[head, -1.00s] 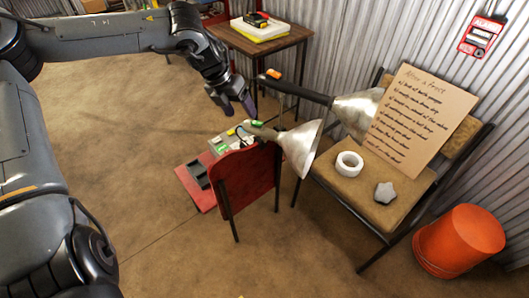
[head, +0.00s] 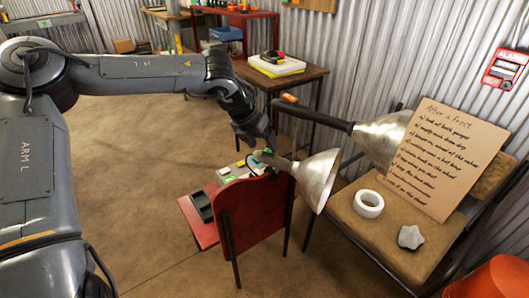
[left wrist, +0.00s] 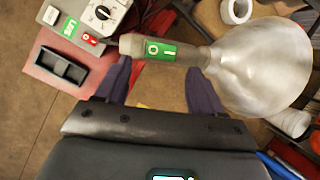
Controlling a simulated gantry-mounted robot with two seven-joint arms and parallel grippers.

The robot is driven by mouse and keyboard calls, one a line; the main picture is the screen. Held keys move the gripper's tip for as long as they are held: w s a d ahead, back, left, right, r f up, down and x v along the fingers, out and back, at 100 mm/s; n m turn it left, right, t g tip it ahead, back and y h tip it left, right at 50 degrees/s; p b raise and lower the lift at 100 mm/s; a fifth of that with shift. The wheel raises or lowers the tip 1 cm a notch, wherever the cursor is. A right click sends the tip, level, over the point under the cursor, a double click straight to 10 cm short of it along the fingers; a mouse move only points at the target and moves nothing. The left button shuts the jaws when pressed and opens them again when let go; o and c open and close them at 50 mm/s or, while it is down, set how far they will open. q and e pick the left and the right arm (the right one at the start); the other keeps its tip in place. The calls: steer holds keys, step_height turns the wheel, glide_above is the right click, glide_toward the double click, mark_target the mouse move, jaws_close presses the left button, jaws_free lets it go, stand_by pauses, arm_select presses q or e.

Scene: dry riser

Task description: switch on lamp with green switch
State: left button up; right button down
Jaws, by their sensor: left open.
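The lamp with the green switch (head: 314,178) has a metal cone shade and stands at the red chair, no glow visible. Its green switch (left wrist: 162,51), marked O and I, sits on the handle in the left wrist view. My left gripper (left wrist: 158,70) is open, its two dark fingers pointing toward the handle on either side of the switch. I cannot tell whether they touch it. In the head view my left gripper (head: 262,138) hangs at the handle and partly hides it. A second lamp (head: 380,137) with an orange switch (head: 290,98) lies behind. My right gripper is out of view.
The red chair (head: 256,209) carries a grey control box (left wrist: 98,18) and a black tray (left wrist: 63,66). A brown chair (head: 349,219) holds a tape roll (head: 368,203), a grey stone (head: 410,237) and a note board (head: 438,160). An orange bucket (head: 490,284) stands at the right.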

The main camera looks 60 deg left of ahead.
mark_target(269, 151)
arm_select(q)
steer(key=shift+b+x, duration=0.4)
steer(key=shift+x, duration=1)
steer(key=c, duration=1.1)
steer(key=shift+o, duration=0.2)
steer(key=shift+d+r+g+y+p, duration=0.1)
steer(key=shift+r+g+y+p, duration=0.3)
steer(key=shift+p, duration=0.55)
steer(key=shift+w+d+f+m+y+p, duration=0.15)
steer(key=shift+y+p, duration=0.1)
steer(key=shift+y, duration=0.2)
steer(key=shift+d+f+m+y+p, duration=0.15)
steer(key=shift+f+y+p, duration=0.1)
steer(key=shift+y, duration=0.2)
steer(key=shift+a, duration=0.1)
steer(key=o, duration=1.1)
steer(key=shift+c, duration=0.2)
